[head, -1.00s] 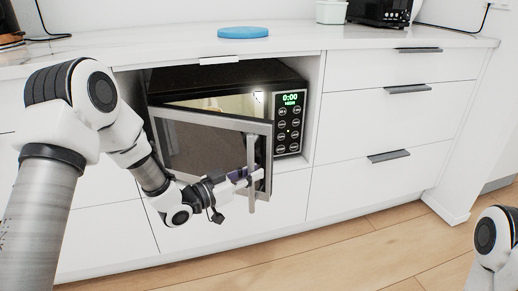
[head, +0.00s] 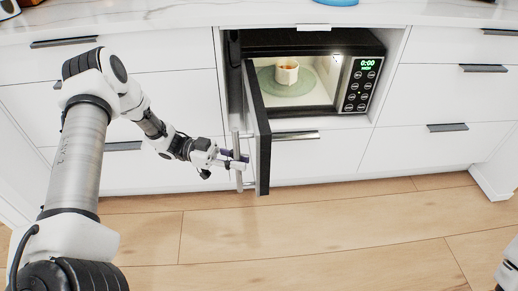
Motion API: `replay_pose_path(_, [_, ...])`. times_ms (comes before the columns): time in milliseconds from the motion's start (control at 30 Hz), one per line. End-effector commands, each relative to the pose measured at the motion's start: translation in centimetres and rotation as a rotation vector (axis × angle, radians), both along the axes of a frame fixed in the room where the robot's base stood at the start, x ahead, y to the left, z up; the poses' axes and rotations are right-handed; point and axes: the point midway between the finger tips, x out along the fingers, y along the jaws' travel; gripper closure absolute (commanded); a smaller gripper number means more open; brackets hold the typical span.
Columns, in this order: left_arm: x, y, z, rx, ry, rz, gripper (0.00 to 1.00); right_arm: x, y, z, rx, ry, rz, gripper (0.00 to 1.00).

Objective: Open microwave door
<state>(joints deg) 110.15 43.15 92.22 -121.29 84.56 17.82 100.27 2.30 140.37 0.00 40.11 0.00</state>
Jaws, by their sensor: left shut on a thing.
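The microwave (head: 300,42) sits in an open niche of the white cabinet, its panel showing green digits. Its door (head: 257,125) is swung wide open, hinged on the left and standing out toward me, seen nearly edge-on. The vertical door handle (head: 238,150) is on the left face of the door. My left gripper (head: 238,160) is shut on this handle near its lower part. Inside, a light-coloured cup (head: 287,71) stands on the round turntable (head: 270,86). My right gripper is not in view; only a bit of my right arm shows at the lower right corner.
White drawers with dark bar handles (head: 447,127) flank the niche on both sides. The marble counter (head: 200,14) runs above, with a blue round item (head: 337,2) on it. The wooden floor (head: 330,220) in front is clear.

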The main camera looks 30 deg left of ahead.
Motion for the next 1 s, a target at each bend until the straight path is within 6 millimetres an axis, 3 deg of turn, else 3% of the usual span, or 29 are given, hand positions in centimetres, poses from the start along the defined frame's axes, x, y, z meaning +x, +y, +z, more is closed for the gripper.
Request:
replay_pose_path(33, [-0.5,0.8,0.4,-0.001,0.003,0.002,1.00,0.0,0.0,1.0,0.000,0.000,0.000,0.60])
replay_pose_path(300, [-1.6,3.1,0.1,0.000,0.002,0.000,1.00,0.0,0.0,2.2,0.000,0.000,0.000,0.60])
replay_pose_path(767, [-1.7,3.5,-0.1,-0.001,0.002,0.000,1.00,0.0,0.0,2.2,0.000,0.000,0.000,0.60])
replay_pose_path(800, [-1.7,3.5,-0.1,-0.001,0.002,0.000,0.69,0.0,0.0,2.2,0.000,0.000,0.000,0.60])
replay_pose_path(833, [-1.7,3.5,-0.1,-0.001,0.002,0.000,0.59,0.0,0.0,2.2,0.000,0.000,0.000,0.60])
replay_pose_path(1000, [-1.7,3.5,0.0,-0.001,0.001,0.001,0.57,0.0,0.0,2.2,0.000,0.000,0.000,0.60])
